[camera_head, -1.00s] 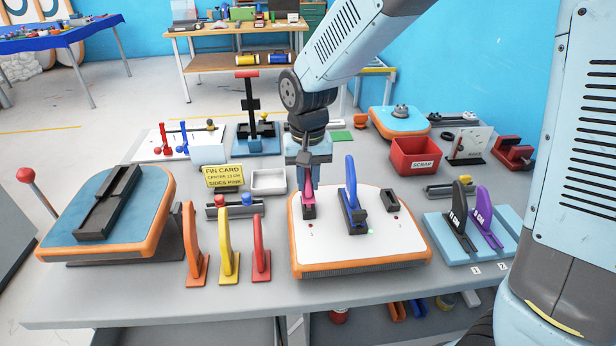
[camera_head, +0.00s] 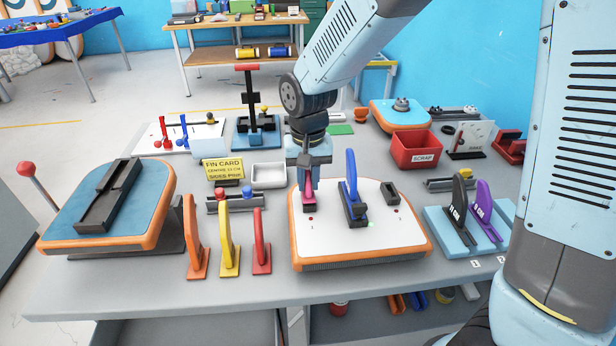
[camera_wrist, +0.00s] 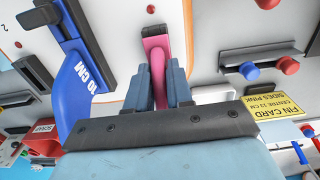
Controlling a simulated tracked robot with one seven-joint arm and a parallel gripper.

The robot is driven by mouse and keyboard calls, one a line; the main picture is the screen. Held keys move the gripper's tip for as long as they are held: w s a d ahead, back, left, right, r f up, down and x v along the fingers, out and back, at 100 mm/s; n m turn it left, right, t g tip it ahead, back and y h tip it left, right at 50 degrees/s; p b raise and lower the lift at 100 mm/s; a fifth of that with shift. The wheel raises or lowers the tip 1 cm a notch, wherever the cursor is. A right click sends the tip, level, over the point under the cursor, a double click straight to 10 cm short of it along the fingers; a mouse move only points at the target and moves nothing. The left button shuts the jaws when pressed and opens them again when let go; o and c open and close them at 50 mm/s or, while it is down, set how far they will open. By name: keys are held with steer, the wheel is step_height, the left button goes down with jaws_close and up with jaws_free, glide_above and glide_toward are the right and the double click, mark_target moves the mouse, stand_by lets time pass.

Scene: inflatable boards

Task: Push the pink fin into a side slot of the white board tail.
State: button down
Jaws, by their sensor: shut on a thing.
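My gripper (camera_head: 309,180) is shut on the pink fin (camera_head: 308,200), over the left part of the white board tail (camera_head: 335,243). In the wrist view, my gripper (camera_wrist: 158,90) has a finger on each side of the pink fin (camera_wrist: 157,48). The fin's base is down at the board; the left side slot is hidden beneath it, and I cannot tell how deep it sits. A blue fin (camera_head: 351,185) marked 10 CM stands upright in the black centre box. The right side slot (camera_head: 389,194) is a dark box with no fin in it.
Orange (camera_head: 193,240), yellow (camera_head: 228,245) and red (camera_head: 261,245) fins stand left of the board. Black and purple fins (camera_head: 484,215) stand on a blue holder at right. A yellow fin card (camera_head: 223,170) and red scrap bin (camera_head: 416,153) stand behind.

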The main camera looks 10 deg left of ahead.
mark_target(308, 175)
steer(key=shift+f, duration=0.15)
steer(key=c, duration=0.9)
jaws_free()
step_height(308, 175, up, 14)
steer(key=shift+f, duration=0.15)
